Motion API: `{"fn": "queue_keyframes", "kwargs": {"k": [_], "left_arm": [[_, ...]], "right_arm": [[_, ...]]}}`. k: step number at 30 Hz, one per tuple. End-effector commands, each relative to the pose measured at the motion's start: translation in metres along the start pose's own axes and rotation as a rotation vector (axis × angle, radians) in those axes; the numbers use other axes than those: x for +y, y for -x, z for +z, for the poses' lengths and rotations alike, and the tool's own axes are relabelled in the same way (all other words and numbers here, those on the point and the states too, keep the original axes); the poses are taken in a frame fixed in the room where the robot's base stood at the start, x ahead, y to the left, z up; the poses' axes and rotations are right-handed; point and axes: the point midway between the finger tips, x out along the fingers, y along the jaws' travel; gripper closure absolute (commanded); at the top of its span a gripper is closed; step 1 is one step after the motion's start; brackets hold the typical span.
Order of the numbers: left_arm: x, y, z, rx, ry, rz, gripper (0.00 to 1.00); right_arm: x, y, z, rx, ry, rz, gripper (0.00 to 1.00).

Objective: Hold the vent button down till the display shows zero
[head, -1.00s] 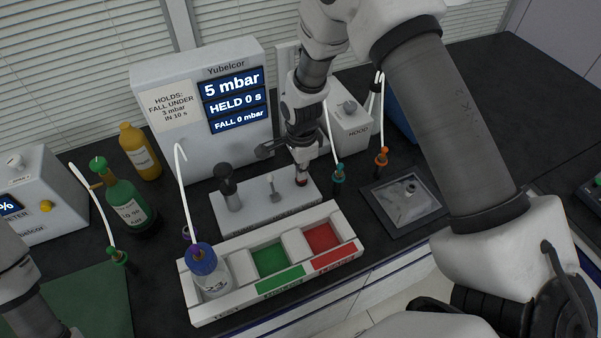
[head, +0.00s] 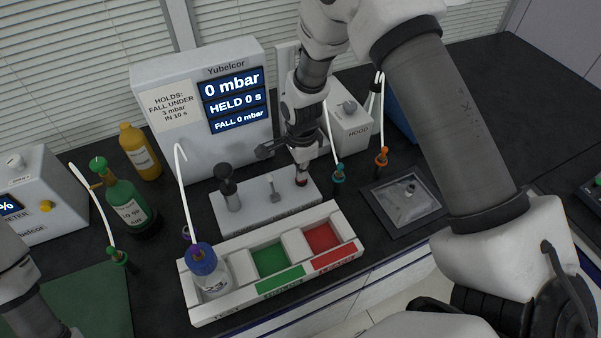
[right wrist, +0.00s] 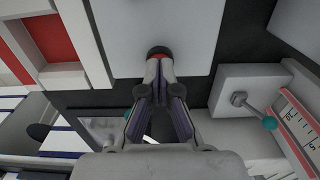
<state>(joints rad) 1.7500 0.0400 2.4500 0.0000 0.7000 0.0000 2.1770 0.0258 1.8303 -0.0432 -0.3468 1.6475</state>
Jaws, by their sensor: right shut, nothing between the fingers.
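The display (head: 234,101) on the grey Yubelcor unit reads "0 mbar", "HELD 0 s" and "FALL 0 mbar".
A white tray (head: 217,309) with a blue-capped bottle (head: 207,269) and green and red compartments lies in front of the block. A black-handled valve (head: 229,188) and a small lever (head: 272,188) stand on the block. Green (head: 126,201) and amber (head: 140,152) bottles stand left.

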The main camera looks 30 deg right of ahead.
Motion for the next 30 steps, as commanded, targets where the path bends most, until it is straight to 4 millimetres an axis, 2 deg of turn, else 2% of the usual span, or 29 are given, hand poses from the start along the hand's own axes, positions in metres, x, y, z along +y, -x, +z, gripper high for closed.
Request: {"fn": "queue_keyframes", "kwargs": {"k": [5, 30], "left_arm": [[0.0, 0.003, 0.0, 0.0, 0.0, 0.0, 0.6], [0.001, 0.067, 0.0, 0.0, 0.0, 0.0, 0.6]], "right_arm": [[0.0, 0.003, 0.0, 0.0, 0.0, 0.001, 1.0], [0.0, 0.081, 0.0, 0.0, 0.0, 0.0, 1.0]]}}
